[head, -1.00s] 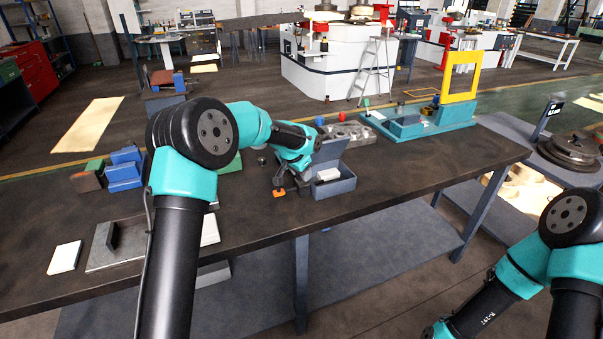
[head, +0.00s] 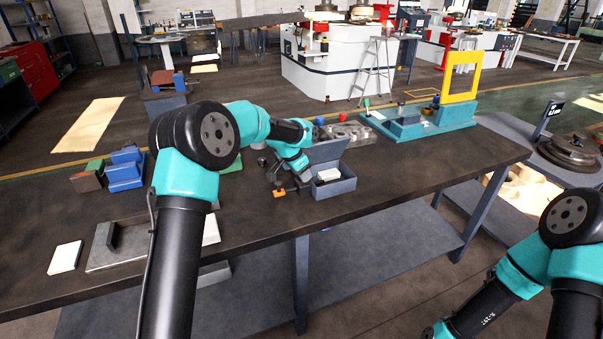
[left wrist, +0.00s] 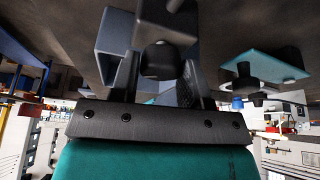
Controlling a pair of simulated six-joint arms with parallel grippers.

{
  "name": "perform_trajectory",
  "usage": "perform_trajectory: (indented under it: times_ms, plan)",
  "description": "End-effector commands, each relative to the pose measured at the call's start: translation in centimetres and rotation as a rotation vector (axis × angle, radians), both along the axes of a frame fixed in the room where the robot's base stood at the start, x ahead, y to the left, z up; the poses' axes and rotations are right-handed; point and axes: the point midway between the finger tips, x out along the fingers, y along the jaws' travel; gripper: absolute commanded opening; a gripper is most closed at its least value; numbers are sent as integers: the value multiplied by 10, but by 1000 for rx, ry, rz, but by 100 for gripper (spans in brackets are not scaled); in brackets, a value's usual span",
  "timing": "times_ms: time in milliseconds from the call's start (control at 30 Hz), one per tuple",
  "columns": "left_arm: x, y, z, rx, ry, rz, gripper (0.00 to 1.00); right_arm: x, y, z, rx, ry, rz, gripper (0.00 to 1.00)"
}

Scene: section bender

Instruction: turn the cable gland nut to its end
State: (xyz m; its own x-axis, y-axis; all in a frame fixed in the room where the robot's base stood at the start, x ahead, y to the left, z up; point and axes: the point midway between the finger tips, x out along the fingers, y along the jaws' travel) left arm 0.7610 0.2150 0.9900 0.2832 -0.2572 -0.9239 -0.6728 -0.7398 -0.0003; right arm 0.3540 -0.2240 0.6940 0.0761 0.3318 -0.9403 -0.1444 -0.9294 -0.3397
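My left gripper (head: 278,183) is over the bench beside a small blue-grey box (head: 335,188) with a raised lid. In the left wrist view a dark rounded piece, seemingly the cable gland nut (left wrist: 160,60), lies between the two fingers of my left gripper (left wrist: 160,75). One finger is on each side of it. I cannot tell whether they touch it. In the head view the nut is too small and covered to make out. An orange piece (head: 279,194) is just below the gripper. My right gripper is out of view; only its arm shows at lower right.
A white block (head: 329,175) sits in the box. Blue blocks (head: 125,170) and a metal plate (head: 120,255) are on the left of the bench (head: 400,188). A teal fixture with a yellow frame (head: 460,75) stands at the right. The front right of the bench is clear.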

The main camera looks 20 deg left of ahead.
Motion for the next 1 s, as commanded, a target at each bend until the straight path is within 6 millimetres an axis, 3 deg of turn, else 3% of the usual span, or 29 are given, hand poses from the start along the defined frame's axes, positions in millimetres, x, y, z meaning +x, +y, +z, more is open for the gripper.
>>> perform_trajectory:
  times_ms: [233, 567, 767, 1000]
  plan:
    - [0, 0, 0, 0, 0, 1, 65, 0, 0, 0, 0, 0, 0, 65]
    - [-1, 1, 3, 0, -1, 1, 65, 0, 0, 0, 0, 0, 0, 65]
    - [-6, 6, 22, 0, -1, 1, 65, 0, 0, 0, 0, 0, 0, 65]
    - [-19, 18, 63, -1, -2, 3, 65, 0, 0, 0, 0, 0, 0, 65]
